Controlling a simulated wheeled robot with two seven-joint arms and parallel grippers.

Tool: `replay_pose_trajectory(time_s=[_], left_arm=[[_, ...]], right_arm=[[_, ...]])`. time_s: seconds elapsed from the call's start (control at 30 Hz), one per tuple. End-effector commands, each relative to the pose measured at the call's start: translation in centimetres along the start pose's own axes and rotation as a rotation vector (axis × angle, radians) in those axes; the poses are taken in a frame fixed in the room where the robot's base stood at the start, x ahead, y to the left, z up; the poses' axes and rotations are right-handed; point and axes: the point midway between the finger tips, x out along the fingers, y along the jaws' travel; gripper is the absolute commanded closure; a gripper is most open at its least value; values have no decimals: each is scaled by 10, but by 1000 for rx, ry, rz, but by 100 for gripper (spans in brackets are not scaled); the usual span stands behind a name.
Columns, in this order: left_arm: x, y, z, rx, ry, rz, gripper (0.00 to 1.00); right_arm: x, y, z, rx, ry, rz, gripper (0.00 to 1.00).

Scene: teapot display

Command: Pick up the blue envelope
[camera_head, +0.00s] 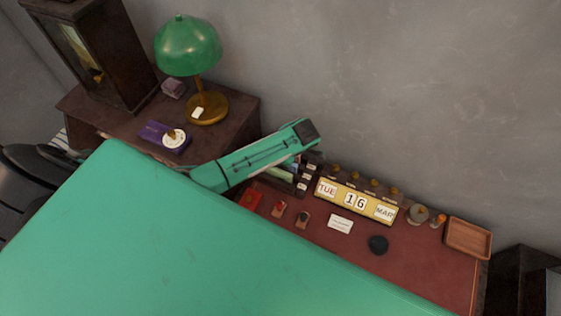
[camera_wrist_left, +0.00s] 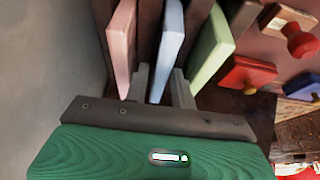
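The blue envelope (camera_wrist_left: 170,45) stands in the left wrist view between a pink envelope (camera_wrist_left: 122,45) and a pale green envelope (camera_wrist_left: 212,48). My left gripper (camera_wrist_left: 160,88) has its two grey fingers on either side of the blue envelope's near edge. The fingers are apart, with a small dark gap showing beside the right finger, so it looks open around the envelope. In the head view my left arm reaches over the envelope rack (camera_head: 285,175) and partly covers it; the fingertips are hidden there. My right gripper is not in view.
The red desk holds a calendar (camera_head: 355,200), a white card (camera_head: 340,224), a black round object (camera_head: 378,244) and a wooden tray (camera_head: 468,238). A green lamp (camera_head: 188,48) and a dark clock case (camera_head: 95,50) stand at left. A grey wall is close behind the rack.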

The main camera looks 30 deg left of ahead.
Motion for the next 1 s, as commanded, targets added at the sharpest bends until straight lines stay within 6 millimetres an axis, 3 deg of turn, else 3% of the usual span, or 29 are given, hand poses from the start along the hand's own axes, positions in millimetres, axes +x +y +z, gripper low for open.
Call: replay_pose_trajectory(time_s=[0.73, 0.87, 1.0], left_arm=[[4, 0, 2, 0, 0, 0, 75], [4, 0, 2, 0, 0, 0, 100], [4, 0, 2, 0, 0, 0, 100]], right_arm=[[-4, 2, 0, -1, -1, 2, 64], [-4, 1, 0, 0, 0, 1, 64], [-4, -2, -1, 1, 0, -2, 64]])
